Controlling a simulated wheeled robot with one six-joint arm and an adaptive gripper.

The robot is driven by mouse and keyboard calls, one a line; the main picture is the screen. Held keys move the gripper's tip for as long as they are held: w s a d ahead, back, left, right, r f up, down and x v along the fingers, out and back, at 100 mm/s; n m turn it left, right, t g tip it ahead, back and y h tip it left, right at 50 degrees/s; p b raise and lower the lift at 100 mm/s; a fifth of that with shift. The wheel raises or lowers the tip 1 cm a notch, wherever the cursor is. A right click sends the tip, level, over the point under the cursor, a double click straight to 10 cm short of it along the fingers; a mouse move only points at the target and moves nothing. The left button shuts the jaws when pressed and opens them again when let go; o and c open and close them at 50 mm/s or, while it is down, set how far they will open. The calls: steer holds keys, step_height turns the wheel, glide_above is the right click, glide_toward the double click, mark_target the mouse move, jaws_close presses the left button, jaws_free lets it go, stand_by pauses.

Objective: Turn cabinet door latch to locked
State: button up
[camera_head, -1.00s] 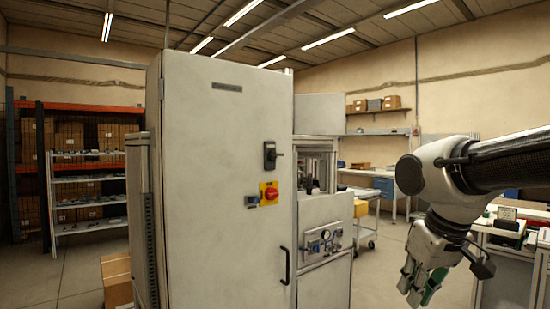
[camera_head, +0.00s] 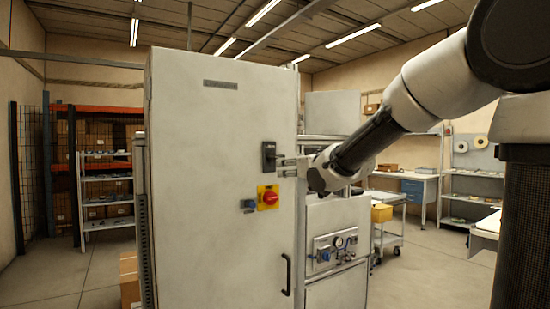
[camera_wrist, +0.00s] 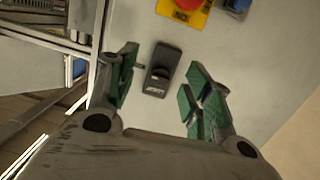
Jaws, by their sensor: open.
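The cabinet door (camera_head: 215,190) is a tall off-white panel at the centre-left of the head view. Its black latch (camera_head: 269,156) sits on the right half of the door, above a red knob. The latch shows in the wrist view (camera_wrist: 162,69) as a dark plate with a rounded knob and a small stub on its left. My gripper (camera_head: 284,166) is level with the latch and just right of it in the head view. In the wrist view my gripper (camera_wrist: 160,88) is open, its green-padded fingers on either side of the latch. I cannot tell whether they touch it.
A red knob on a yellow plate (camera_head: 268,197) and a small blue switch (camera_head: 248,205) sit below the latch. A black door handle (camera_head: 286,273) is lower right. A gauge panel (camera_head: 335,247) is right of the door. Open floor lies in front right.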

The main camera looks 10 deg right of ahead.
mark_target(274, 156)
steer(key=shift+t+y, duration=0.5)
steer(key=shift+t, duration=0.1)
steer(key=w+a+r, duration=0.1)
steer(key=w, duration=0.1)
steer(key=w+a+r, duration=0.1)
steer(key=w, duration=0.2)
steer(key=w+a+r, duration=0.1)
steer(key=w, duration=0.1)
steer(key=shift+w+a, duration=0.15)
steer(key=shift+a, duration=0.05)
steer(key=c, duration=1)
